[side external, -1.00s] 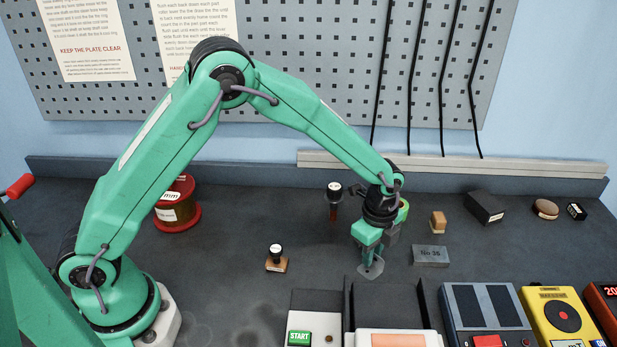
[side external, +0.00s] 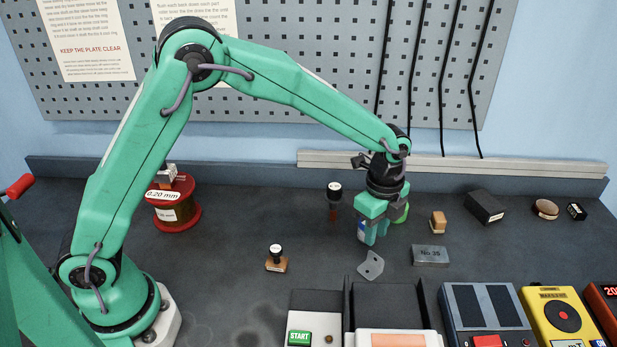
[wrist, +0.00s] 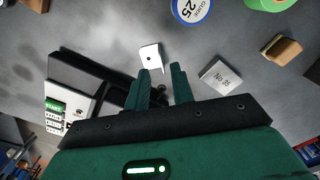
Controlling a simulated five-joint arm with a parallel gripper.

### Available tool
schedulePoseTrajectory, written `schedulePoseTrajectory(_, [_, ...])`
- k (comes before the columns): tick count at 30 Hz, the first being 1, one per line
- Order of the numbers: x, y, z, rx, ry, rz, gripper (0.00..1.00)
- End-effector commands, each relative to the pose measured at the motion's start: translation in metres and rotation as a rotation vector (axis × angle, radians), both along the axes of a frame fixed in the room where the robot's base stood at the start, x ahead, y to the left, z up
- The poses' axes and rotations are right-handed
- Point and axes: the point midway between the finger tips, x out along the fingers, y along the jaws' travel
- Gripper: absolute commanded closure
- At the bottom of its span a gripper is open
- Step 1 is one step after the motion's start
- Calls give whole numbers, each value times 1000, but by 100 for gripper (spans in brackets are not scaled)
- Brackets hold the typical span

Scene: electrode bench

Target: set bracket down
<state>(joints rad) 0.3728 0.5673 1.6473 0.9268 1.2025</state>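The bracket (side external: 371,265), a small light-grey bent plate with a hole, rests on the dark bench top, left of the No 35 block. In the wrist view the bracket (wrist: 151,57) lies just beyond my fingertips, apart from them. My gripper (side external: 371,242) hangs above and behind the bracket in the side view. The wrist view shows the two green fingers of my gripper (wrist: 161,70) spread with only bare bench between them. Nothing is held.
The grey No 35 block (side external: 430,256) lies right of the bracket. A wooden stamp (side external: 276,259) stands to the left, and a dark-handled tool (side external: 334,203) stands behind. The START box (side external: 315,318) and an open dark tray (side external: 418,303) stand in front. Bare bench surrounds the bracket.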

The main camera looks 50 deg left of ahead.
Motion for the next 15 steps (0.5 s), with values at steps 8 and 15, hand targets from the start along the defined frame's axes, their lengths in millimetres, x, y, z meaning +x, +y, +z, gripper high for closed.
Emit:
schedulePoseTrajectory(8, [0, 0, 40, -1, -2, 0, 76])
schedulePoseTrajectory(15, [0, 0, 53, 0, 0, 0, 76])
